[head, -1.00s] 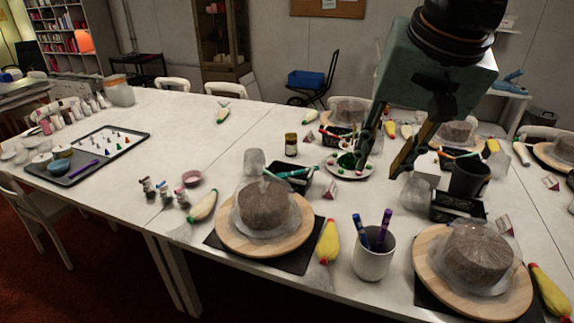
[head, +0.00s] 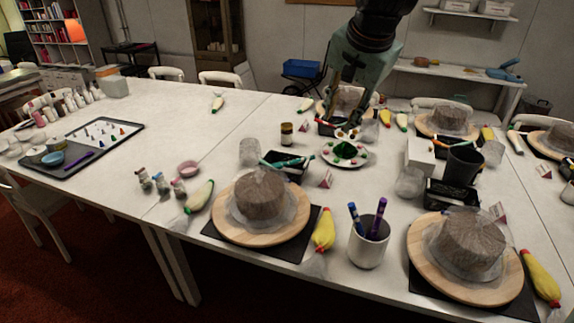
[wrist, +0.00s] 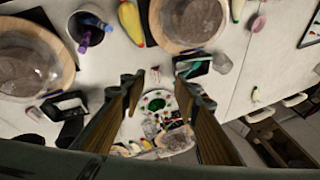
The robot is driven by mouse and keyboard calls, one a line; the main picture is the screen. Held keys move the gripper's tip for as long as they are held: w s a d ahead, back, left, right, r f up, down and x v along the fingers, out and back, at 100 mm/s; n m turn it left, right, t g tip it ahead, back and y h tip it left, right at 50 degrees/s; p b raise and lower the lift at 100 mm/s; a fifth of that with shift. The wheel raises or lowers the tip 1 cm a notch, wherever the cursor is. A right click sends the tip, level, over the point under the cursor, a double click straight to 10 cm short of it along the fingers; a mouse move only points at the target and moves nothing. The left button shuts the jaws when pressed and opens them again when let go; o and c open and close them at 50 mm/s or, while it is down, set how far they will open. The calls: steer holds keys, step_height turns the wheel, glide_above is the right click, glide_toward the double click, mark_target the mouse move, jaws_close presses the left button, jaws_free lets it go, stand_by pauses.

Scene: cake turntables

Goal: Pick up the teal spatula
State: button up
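A teal spatula-like tool (head: 287,162) lies across a small black tray (head: 292,175) behind the nearest left cake. In the wrist view, a teal tool (wrist: 193,58) lies at the black tray, just beyond the right finger. Its full shape is too small to make out. My gripper (head: 343,118) hangs over the far part of the table, beyond and to the right of that tray. In the wrist view my gripper (wrist: 159,74) has its two fingers wide apart with nothing between them.
A wrapped cake (head: 262,198) on a wooden turntable stands in front of the tray. A clear cup (head: 249,151) stands left of it and a plate with coloured dabs (head: 357,152) right of it. A pen cup (head: 367,245) stands nearer. The table's left middle is fairly clear.

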steer(key=w+f+m, duration=0.2)
steer(key=w+f, duration=0.3)
steer(key=w, duration=0.4)
steer(key=w+f+m, duration=0.2)
steer(key=w+f, duration=0.4)
steer(key=w, duration=0.3)
steer(key=m+t+p, duration=0.1)
steer(key=m, duration=0.4)
glide_toward(311, 157)
steer(key=v, duration=0.4)
steer(key=shift+w, duration=0.1)
steer(key=shift+b+x, duration=0.4)
steer(key=shift+x, duration=3.8)
